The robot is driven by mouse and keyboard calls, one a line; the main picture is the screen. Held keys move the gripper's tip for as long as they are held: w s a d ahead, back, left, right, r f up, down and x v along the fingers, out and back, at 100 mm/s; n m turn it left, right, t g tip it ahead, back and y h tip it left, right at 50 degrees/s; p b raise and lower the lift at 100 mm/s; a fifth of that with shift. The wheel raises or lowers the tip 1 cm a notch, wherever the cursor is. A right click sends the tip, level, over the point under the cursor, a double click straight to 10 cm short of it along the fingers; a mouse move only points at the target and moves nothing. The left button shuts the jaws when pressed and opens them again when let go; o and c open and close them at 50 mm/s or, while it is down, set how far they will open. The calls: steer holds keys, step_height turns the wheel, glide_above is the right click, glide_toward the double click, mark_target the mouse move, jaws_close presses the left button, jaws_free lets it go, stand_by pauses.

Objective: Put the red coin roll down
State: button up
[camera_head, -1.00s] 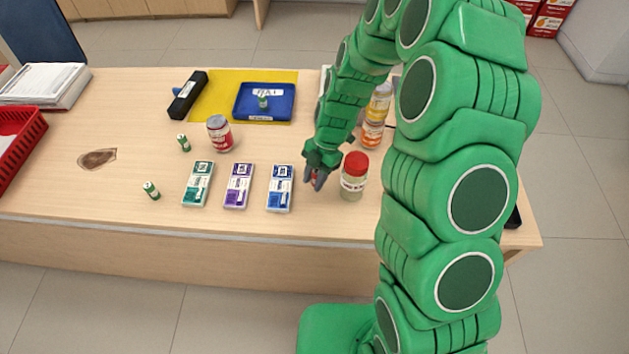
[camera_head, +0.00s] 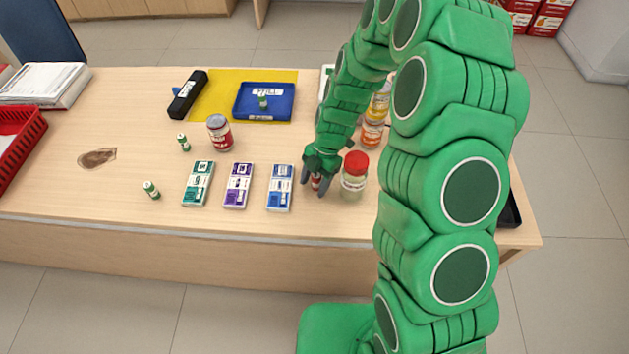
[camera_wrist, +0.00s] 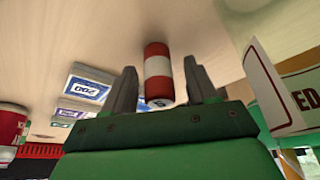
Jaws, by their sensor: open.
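The red coin roll (camera_wrist: 158,72), with a white band, is between the fingers of my gripper (camera_wrist: 161,85) in the wrist view. Gaps show on both sides of it, so the fingers are apart from it. In the head view my gripper (camera_head: 317,184) is low over the counter, and the red coin roll (camera_head: 316,181) shows between its fingertips. The roll appears to stand on the wooden counter (camera_head: 110,195); its contact with the counter is hard to see.
A red-lidded jar (camera_head: 354,177) stands close on the right of my gripper. A blue-and-white pack (camera_head: 280,187) lies close on the left, beside purple (camera_head: 238,186) and teal (camera_head: 198,184) packs. A blue tray (camera_head: 244,113) holds a green roll. The counter's front left is fairly clear.

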steer(key=shift+r, duration=0.1)
steer(key=v, duration=1.2)
steer(key=shift+r, duration=0.1)
